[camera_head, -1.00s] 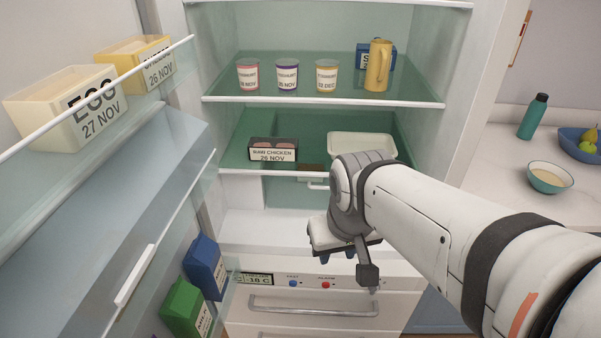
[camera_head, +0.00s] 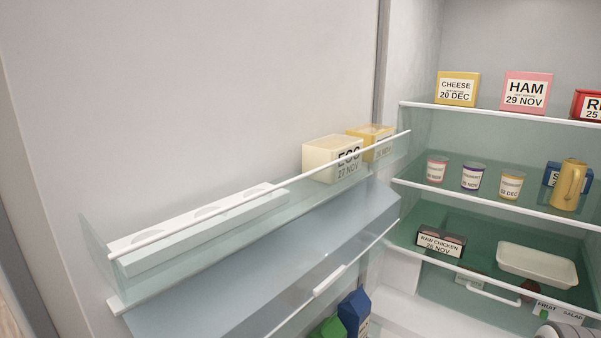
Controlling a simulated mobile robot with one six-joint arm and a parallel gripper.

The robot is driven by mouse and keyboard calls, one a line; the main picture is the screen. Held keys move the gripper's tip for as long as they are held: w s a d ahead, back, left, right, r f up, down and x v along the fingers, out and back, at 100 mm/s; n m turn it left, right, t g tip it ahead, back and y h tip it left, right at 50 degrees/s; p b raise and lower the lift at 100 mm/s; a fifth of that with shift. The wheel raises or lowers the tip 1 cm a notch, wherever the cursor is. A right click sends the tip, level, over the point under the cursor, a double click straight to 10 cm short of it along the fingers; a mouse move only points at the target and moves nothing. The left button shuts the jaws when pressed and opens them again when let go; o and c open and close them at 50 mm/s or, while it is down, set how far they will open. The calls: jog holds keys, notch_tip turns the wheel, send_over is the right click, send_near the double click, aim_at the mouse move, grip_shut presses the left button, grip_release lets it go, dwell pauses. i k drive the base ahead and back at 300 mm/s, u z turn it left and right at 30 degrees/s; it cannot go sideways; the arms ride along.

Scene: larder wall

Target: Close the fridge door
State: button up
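The fridge door (camera_head: 200,90) stands open on the left, its inner side facing me. Its upper rack holds an egg box (camera_head: 328,160), a yellow box (camera_head: 372,140) and a white egg tray (camera_head: 195,228). A lower rack holds a blue carton (camera_head: 354,312) and a green carton (camera_head: 328,328), both partly cut off. The open fridge body (camera_head: 384,60) is on the right. Only a small part of my arm shows at the bottom right corner. My gripper is not visible.
Inside the fridge, a glass shelf holds several small pots and a yellow jug (camera_head: 568,185). Below are a raw chicken pack (camera_head: 440,243) and a white tray (camera_head: 537,265). Boxes of cheese (camera_head: 457,89) and ham (camera_head: 526,92) stand on the top shelf.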

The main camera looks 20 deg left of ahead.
aim_at(153, 184)
jog(key=u, duration=0.1)
jog(key=k, duration=0.55)
jog(key=z, duration=2.95)
jog(key=k, duration=2.9)
jog(key=u, duration=1.8)
